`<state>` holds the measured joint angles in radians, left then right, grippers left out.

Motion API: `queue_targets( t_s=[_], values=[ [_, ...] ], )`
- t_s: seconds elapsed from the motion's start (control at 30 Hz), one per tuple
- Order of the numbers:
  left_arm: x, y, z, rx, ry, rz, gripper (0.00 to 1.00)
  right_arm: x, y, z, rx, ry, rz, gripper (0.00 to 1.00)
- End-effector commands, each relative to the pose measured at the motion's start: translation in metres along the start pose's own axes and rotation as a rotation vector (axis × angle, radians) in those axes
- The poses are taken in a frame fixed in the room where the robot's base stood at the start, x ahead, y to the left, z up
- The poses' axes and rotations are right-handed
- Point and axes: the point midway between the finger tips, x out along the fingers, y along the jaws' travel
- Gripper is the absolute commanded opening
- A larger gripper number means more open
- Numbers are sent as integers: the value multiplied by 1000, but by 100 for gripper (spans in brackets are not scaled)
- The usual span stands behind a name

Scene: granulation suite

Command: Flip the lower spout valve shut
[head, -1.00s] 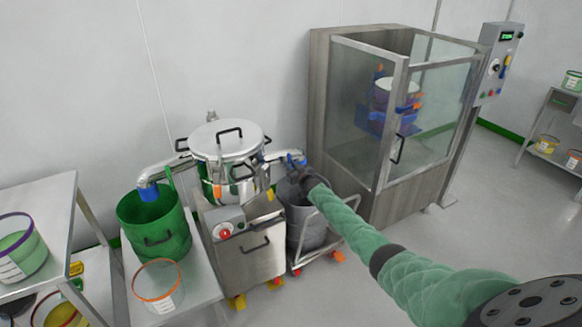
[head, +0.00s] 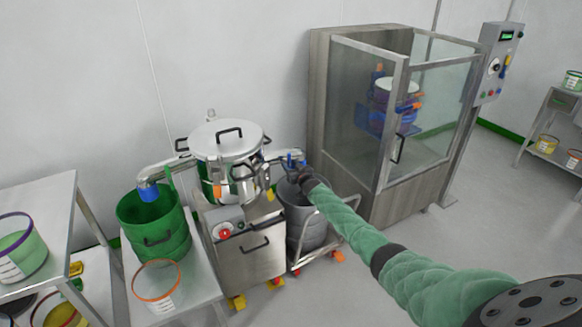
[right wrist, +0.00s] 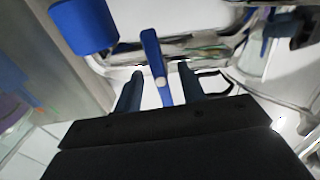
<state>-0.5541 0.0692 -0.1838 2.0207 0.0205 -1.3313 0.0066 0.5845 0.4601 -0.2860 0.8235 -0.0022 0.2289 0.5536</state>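The steel sifter (head: 228,150) has a spout on each side. The right-hand spout (head: 284,155) ends in a blue fitting beside a blue valve lever (head: 290,160). In the right wrist view the blue lever (right wrist: 151,48) runs down between my two fingertips, with a gap on either side; a blue sleeve (right wrist: 84,27) is to its left. My right gripper (head: 297,177) is at this spout; its fingers (right wrist: 161,82) are open around the lever, not closed on it. My left gripper is not in view.
A grey bin (head: 305,228) on a wheeled trolley stands under the right-hand spout. A green drum (head: 154,225) stands under the left spout's blue end (head: 148,192). A glass-sided cabinet (head: 345,185) is close on the right. Open floor lies in front.

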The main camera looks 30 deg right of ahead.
Motion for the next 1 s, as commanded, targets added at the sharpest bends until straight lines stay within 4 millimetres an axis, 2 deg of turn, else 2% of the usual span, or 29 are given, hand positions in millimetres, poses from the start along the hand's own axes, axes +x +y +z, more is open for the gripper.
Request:
queue_targets(
  t_s=[0.23, 0.37, 0.8, 1.0],
  values=[
    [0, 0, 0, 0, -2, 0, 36, -4, 0, 0, 0, 1, 0, 40],
    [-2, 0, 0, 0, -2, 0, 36, -14, 1, 1, 0, 0, 0, 40],
    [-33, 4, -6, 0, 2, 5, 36, -62, 0, 2, -1, 0, 0, 40],
    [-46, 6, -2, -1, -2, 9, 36, -75, 0, 1, 0, 0, 0, 40]
  ],
)
